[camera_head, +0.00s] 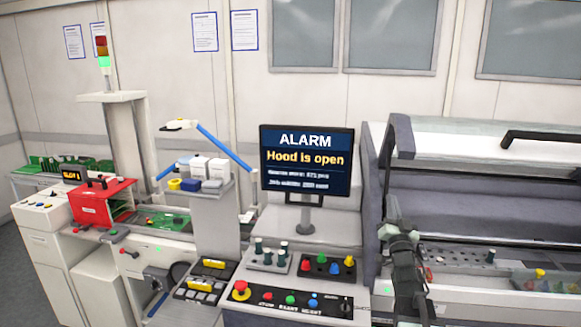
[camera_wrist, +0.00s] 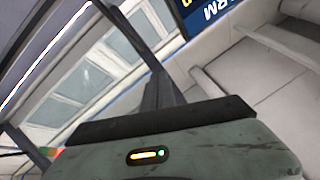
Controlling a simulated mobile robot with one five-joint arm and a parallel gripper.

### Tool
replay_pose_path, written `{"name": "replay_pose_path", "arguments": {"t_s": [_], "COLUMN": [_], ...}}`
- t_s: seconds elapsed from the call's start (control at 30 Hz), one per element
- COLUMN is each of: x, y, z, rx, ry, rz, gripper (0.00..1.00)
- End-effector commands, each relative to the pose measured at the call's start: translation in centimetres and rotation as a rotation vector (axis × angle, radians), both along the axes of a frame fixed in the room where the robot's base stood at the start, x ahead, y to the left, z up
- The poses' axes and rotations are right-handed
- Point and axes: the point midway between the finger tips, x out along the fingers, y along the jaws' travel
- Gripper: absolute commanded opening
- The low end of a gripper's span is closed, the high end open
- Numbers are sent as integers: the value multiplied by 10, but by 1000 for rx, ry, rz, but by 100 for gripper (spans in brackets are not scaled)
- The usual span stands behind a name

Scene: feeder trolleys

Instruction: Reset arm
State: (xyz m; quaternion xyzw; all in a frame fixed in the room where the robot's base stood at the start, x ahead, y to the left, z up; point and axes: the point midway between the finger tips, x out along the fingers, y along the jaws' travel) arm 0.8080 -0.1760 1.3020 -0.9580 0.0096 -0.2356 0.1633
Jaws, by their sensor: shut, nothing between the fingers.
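My gripper (camera_head: 392,208) points upward in front of the right-hand machine, at the end of my dark arm. Its fingers are together and hold nothing. In the wrist view the gripper (camera_wrist: 159,82) shows as dark narrow fingers above a wide grey wrist body with a small orange and green light. Beyond it are tilted window panes, a wall and a corner of the alarm screen. The machine's hood (camera_head: 470,145) is raised, with a black handle on it. The monitor (camera_head: 307,162) reads "ALARM Hood is open".
A control panel (camera_head: 290,299) with a red stop button and coloured buttons lies left of my arm. Small trays of nozzles and coloured parts (camera_head: 329,265) sit behind it. A red feeder box (camera_head: 102,201) and a signal tower stand at the left.

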Motion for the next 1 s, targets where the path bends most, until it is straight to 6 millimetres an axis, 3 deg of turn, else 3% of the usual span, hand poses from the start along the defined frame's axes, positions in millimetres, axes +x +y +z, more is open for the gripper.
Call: {"name": "replay_pose_path", "arguments": {"t_s": [0.03,0.1,0.17,0.23,0.33,0.4,0.5,0.6,0.7,0.8,1.0], "x": [13,25,25,13,-27,-69,-134,-188,-221,-235,-234], "y": [34,71,100,128,159,169,173,179,181,178,178], "z": [-27,-75,-119,-171,-242,-284,-323,-340,-344,-345,-345], "rx": [24,41,40,24,-24,-64,-117,-172,-219,-255,-266], "ry": [121,328,515,740,1075,1313,1617,1846,1983,2041,2035], "rz": [5,-3,-3,-4,21,50,111,193,258,294,298], "gripper": [0,0,0,0,0,0,0,0,0,0,0]}}
